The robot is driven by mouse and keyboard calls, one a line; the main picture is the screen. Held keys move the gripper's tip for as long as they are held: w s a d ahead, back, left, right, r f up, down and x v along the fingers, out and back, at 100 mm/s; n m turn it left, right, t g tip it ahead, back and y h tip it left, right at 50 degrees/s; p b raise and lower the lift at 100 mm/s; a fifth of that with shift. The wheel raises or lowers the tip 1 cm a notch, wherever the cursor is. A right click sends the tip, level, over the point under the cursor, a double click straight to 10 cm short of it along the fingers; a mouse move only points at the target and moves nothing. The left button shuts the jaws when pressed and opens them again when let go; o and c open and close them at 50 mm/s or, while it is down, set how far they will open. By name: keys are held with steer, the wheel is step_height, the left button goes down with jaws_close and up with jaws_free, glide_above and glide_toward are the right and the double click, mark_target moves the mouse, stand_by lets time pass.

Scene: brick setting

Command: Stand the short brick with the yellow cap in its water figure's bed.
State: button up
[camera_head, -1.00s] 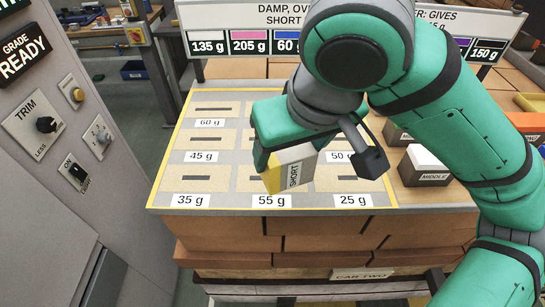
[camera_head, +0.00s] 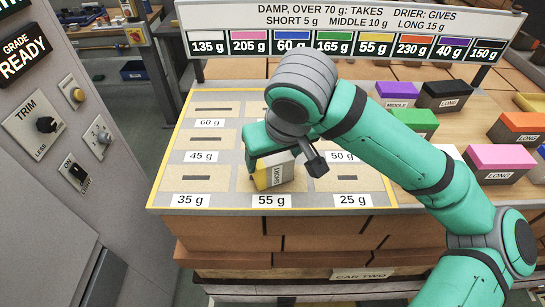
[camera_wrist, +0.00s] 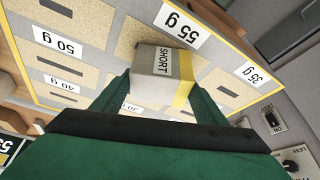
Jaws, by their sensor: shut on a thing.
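The short brick (camera_head: 281,172) is grey, reads SHORT and has a yellow cap (camera_head: 262,180). My gripper (camera_head: 268,155) is shut on it. The brick is on its side, its cap facing left in the head view. It covers part of the 55 g bed (camera_head: 244,187) in the front middle; I cannot tell whether it touches the board. In the wrist view the brick (camera_wrist: 160,62) is between my fingers (camera_wrist: 160,92), beside the 55 g label. The board (camera_head: 321,201) has slotted beds; the 60 g bed (camera_head: 211,107) is back left. My gripper and arm hide the middle and back-middle beds.
A sign (camera_head: 345,18) behind the board lists a weight for each colour, yellow with 55 g. Several capped bricks, including a pink one (camera_head: 500,158) and a black one (camera_head: 447,92), lie on the right. A control panel (camera_head: 60,140) stands on the left.

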steer(key=shift+f, duration=0.3)
steer(key=o, duration=1.5)
steer(key=shift+c, duration=0.2)
steer(key=v, duration=1.2)
steer(key=shift+r, duration=0.2)
